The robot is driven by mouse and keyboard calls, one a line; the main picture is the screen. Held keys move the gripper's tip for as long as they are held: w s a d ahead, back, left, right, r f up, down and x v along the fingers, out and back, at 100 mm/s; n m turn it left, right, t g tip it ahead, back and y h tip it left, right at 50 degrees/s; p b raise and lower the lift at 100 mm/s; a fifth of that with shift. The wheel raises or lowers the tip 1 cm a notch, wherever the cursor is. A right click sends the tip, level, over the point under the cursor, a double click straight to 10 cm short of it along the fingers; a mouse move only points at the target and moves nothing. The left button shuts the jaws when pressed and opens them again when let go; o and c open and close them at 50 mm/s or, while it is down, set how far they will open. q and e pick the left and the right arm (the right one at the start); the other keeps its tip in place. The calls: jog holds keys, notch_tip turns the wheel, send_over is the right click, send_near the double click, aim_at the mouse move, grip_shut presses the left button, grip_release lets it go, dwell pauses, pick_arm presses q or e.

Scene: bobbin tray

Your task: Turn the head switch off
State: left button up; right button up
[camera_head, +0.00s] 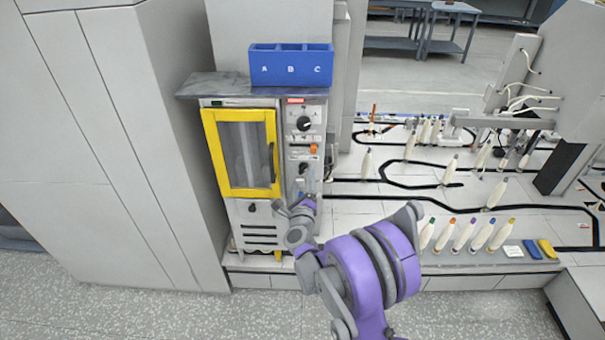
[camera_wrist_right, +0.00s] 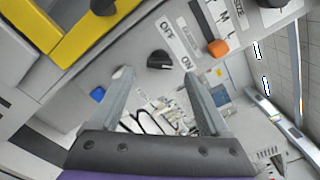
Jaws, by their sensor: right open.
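The head switch, a small black rotary knob (camera_wrist_right: 159,62), sits on the grey panel between the labels OFF and ON in the right wrist view. I cannot tell for sure which label it points at. In the head view the knob (camera_head: 303,168) is on the narrow panel right of the yellow-framed door. My right gripper (camera_wrist_right: 157,77) is open and empty, its fingertips either side of the knob's place in the picture and seemingly short of it. In the head view the right gripper (camera_head: 306,203) is just below the knob, small and partly hidden by its own wrist. My left gripper is not in view.
An orange part (camera_wrist_right: 218,48) is beside the switch. A larger black dial (camera_head: 304,124) is higher on the panel. The yellow-framed door (camera_head: 209,150) is left, and a blue A-B-C bin (camera_head: 291,78) stands on top. Bobbins line the track table (camera_head: 390,205) at right.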

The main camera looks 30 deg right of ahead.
aim_at(303, 172)
jog(key=shift+x, duration=2.05)
jog(key=shift+a, duration=0.1)
grip_shut()
